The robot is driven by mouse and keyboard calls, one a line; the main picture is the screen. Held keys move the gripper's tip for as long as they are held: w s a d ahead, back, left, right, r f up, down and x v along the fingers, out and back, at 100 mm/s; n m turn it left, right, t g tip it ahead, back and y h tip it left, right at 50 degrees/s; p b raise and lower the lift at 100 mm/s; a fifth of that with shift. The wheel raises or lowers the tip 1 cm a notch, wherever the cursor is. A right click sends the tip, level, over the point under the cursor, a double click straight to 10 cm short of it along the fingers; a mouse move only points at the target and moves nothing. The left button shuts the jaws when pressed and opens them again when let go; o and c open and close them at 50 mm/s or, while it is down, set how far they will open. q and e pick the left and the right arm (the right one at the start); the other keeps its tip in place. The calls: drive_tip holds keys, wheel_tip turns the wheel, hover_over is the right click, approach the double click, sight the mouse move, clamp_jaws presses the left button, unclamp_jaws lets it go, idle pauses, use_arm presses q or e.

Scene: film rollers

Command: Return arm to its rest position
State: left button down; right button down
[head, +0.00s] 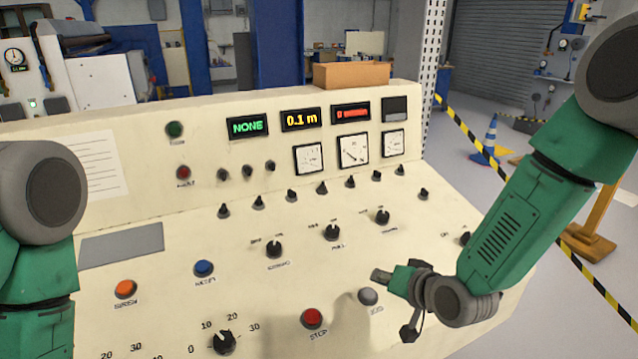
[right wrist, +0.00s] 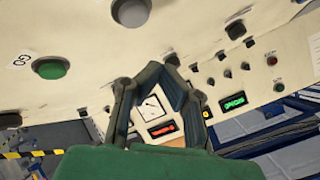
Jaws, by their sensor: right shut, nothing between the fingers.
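My right arm comes in from the right in the head view, over the right part of a cream control console (head: 220,190). My right gripper (head: 393,303) is shut and empty, above the panel to the right of a grey button (head: 368,296). The right wrist view also shows its dark fingers (right wrist: 150,82), with nothing between them. A green button marked GO (right wrist: 49,68) and a pale button (right wrist: 131,12) show in that view, apart from the fingers. My left arm shows at the left edge of the head view; its gripper is out of view.
The console has a red stop button (head: 312,318), a blue button (head: 204,268), an orange button (head: 125,288) and several black knobs. Its displays include green "NONE" (head: 248,126) and yellow "0.1 m" (head: 300,119). Yellow-black barrier tape (head: 590,278) runs at the right.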

drive_tip(key=s+f, duration=0.2)
drive_tip(key=s+d+f+g, duration=0.1)
drive_tip(key=s+f, duration=0.1)
drive_tip(key=s+d+f+g+h, duration=0.1)
drive_tip(key=s+f, duration=0.1)
drive_tip(key=shift+s+f, duration=0.2)
drive_tip(key=shift+s, duration=0.05)
drive_tip(key=s+d+f+n+g+h, duration=0.1)
drive_tip(key=s+d+f+g, duration=0.25)
drive_tip(key=s, duration=0.75)
drive_tip(key=s+d+f+n+g+h, duration=0.1)
drive_tip(key=s+d+f+g+h, duration=0.2)
drive_tip(key=s, duration=0.7)
drive_tip(key=s+d+f+n+g, duration=0.15)
drive_tip(key=s+d+f, duration=0.3)
drive_tip(key=s, duration=0.65)
drive_tip(key=w+a+f+b, duration=0.2)
drive_tip(key=w+f+b, duration=0.1)
drive_tip(key=f+b, duration=0.3)
drive_tip(key=shift+f+n+b, duration=0.25)
drive_tip(key=shift+n+b, duration=0.1)
drive_tip(key=shift+b, duration=0.5)
drive_tip(key=shift+w, duration=0.1)
